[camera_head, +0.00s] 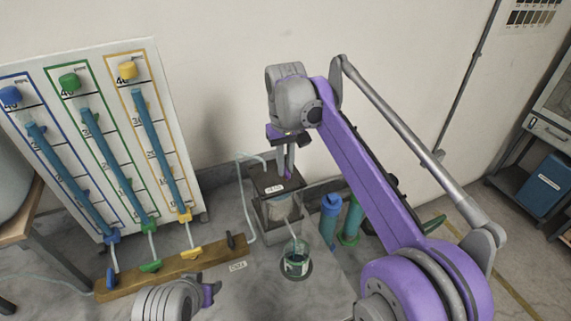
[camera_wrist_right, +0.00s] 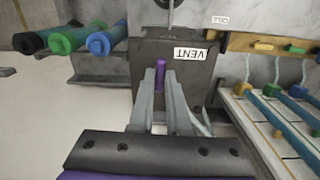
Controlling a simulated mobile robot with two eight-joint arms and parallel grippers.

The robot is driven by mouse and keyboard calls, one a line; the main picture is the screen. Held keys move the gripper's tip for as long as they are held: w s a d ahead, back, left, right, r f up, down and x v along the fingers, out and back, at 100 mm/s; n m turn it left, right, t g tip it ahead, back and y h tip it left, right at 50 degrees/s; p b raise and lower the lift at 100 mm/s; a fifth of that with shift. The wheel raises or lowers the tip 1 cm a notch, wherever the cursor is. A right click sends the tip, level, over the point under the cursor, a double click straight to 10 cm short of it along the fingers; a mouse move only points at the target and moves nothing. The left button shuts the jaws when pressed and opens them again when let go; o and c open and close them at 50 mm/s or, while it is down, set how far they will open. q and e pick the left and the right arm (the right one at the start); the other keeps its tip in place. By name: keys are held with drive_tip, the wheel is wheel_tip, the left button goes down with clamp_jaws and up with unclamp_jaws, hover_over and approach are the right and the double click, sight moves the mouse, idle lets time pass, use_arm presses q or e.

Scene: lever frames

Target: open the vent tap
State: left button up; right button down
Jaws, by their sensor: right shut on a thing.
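The vent tap shows in the right wrist view as a short purple lever (camera_wrist_right: 160,76) standing on a dark box (camera_wrist_right: 144,52) with a white VENT label (camera_wrist_right: 189,53). The box also shows in the head view (camera_head: 262,183), with the lever mostly hidden there by my gripper. My right gripper (camera_wrist_right: 160,92) is shut on the lever, one grey finger on each side of it. In the head view, my right gripper (camera_head: 286,167) points down at the box top from above. My left gripper (camera_head: 211,291) is low in the head view, away from the box; its fingers are not clear.
A glass beaker (camera_head: 296,266) with dark green liquid stands below the box. Blue and green cylinders (camera_head: 330,215) stand to its right. At left is a panel with three blue tubes (camera_head: 108,160) above a wooden block (camera_head: 173,270) with coloured taps.

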drive_tip(key=shift+n, duration=0.4)
drive_tip(key=c, duration=0.9)
unclamp_jaws()
wheel_tip(320, 180, up, 11)
drive_tip(key=shift+f, duration=0.1)
